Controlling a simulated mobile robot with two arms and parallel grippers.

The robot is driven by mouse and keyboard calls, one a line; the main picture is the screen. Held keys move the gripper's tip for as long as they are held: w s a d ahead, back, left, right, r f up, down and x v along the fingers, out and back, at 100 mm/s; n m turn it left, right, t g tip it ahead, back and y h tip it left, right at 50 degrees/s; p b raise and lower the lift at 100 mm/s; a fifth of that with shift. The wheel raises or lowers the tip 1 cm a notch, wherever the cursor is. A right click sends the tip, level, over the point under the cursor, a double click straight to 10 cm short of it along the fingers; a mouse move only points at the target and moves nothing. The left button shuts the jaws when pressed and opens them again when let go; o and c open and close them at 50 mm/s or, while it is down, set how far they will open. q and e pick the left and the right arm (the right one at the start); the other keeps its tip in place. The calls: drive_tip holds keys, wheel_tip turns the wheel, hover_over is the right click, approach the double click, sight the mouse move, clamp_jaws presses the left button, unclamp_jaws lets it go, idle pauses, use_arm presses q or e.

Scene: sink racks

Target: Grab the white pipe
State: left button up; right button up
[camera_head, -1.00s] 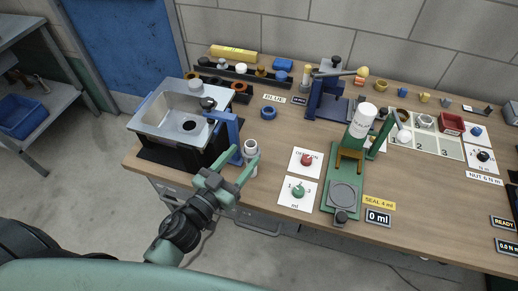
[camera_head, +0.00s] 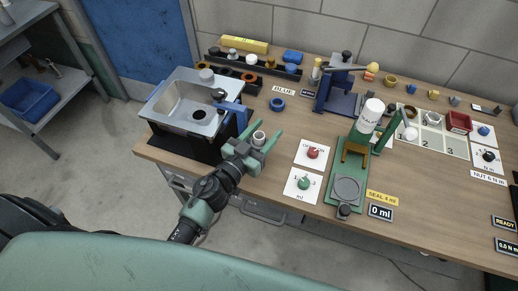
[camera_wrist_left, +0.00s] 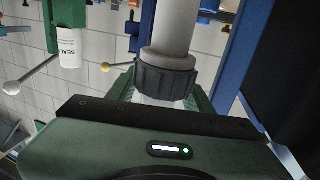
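The white pipe (camera_head: 259,138) stands upright just right of the sink stand's blue bracket in the head view, with its open round end facing up. In the left wrist view the pale pipe (camera_wrist_left: 177,32) fills the top middle, with a dark ribbed nut (camera_wrist_left: 165,79) around it. My left gripper (camera_head: 261,137) has its two green fingers spread, one on each side of the pipe. I see a gap beside the pipe in the head view; the finger contact is partly hidden by the nut and palm in the wrist view. My right gripper is not in view.
The metal sink (camera_head: 196,106) and its blue bracket (camera_head: 233,117) stand close left of the pipe. A blue ring (camera_head: 277,104) lies behind it.

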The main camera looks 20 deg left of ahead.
use_arm(q)
clamp_jaws()
